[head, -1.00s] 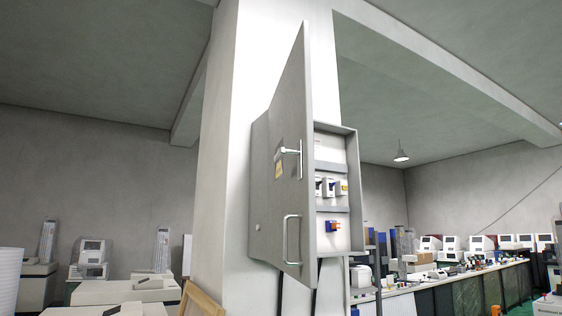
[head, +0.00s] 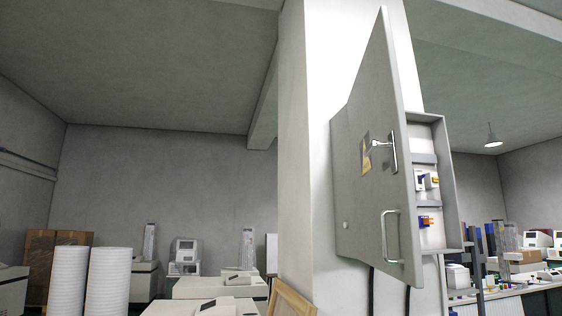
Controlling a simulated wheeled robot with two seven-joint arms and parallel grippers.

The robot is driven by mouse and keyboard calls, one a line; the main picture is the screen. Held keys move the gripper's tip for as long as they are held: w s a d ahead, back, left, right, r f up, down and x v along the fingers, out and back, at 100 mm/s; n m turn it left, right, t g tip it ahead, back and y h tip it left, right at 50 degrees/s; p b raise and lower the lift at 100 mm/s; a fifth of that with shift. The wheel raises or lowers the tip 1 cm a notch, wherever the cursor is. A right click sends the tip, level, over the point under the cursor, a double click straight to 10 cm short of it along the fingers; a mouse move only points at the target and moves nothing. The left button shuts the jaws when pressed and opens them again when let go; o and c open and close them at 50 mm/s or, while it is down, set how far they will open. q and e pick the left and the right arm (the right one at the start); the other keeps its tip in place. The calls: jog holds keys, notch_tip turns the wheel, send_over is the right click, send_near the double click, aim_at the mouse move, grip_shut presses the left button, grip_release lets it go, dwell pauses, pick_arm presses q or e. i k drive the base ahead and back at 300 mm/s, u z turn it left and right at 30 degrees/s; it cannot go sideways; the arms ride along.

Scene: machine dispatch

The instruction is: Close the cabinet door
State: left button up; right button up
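The grey cabinet door (head: 375,190) stands wide open in the head view, right of the middle. It sticks out toward me from the cabinet (head: 450,190), which is mounted on a white pillar. The door has a lever handle (head: 380,147) at mid height, a yellow label beside it and a bar handle (head: 388,236) lower down. Part of the cabinet's inside shows past the door's edge, with switches and a red and blue part (head: 425,221). The door hides the rest. Neither of my grippers is in view.
The pillar (head: 305,130) stands behind the cabinet. White rolls (head: 70,280), machines (head: 185,255) and a wooden frame (head: 292,300) stand low at left and centre. A bench (head: 530,287) with devices runs at the right.

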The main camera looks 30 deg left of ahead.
aim_at(388, 226)
jog(key=u, duration=0.4)
jog(key=i, duration=1.65)
